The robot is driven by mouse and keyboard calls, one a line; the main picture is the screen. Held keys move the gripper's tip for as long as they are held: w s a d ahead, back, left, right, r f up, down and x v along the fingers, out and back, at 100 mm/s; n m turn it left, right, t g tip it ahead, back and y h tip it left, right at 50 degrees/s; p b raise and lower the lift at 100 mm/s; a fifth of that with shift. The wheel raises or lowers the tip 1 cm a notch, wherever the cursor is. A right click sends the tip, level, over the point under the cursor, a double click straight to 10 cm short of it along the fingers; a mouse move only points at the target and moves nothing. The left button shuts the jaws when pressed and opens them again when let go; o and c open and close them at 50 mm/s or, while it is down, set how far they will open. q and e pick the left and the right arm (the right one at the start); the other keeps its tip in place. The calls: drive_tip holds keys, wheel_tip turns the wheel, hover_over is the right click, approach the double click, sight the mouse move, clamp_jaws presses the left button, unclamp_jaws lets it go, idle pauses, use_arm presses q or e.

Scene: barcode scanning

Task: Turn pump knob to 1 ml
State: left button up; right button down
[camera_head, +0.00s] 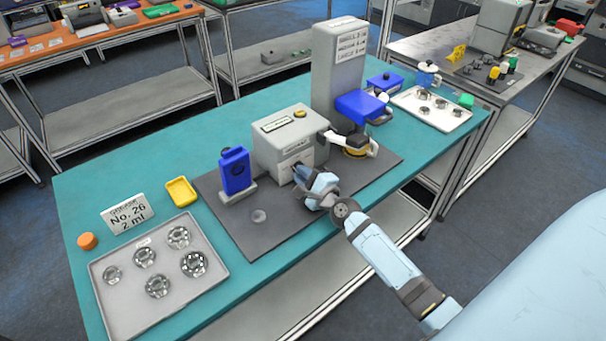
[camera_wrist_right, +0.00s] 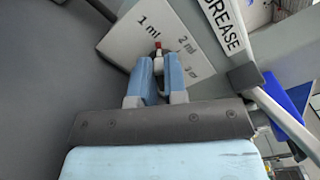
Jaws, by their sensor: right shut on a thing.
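The pump is a light grey box (camera_head: 275,150) on a dark mat in the middle of the teal table. Its front panel (camera_wrist_right: 120,42) carries the marks 1 ml, 2 ml and a third, partly hidden one. My right gripper (camera_head: 300,175) reaches the pump's front; the knob is hidden there in the head view. In the right wrist view my right gripper (camera_wrist_right: 158,68) is shut on the knob (camera_wrist_right: 158,62). The knob's red tip shows just beyond the fingers, close below the 1 ml mark and left of 2 ml. My left gripper is not in view.
A sign (camera_head: 127,213) reads "No. 26, 2 ml". A tray (camera_head: 115,315) of several bearings lies at the front left. A blue device (camera_head: 236,172) stands left of the pump. A tall grey column (camera_head: 338,75) stands behind it, and a white arm-like part with a yellow-banded piece (camera_head: 356,148) at its right.

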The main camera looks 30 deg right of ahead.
drive_tip(key=c, duration=1.2)
unclamp_jaws()
drive_tip(key=shift+o, duration=0.2)
drive_tip(key=s, duration=0.4)
drive_tip(key=s+b, duration=0.1)
drive_tip(key=s, duration=0.3)
drive_tip(key=s+d+b, duration=0.1)
drive_tip(key=s, duration=0.4)
drive_tip(key=shift+f, duration=0.1)
drive_tip(key=shift+s, duration=0.45)
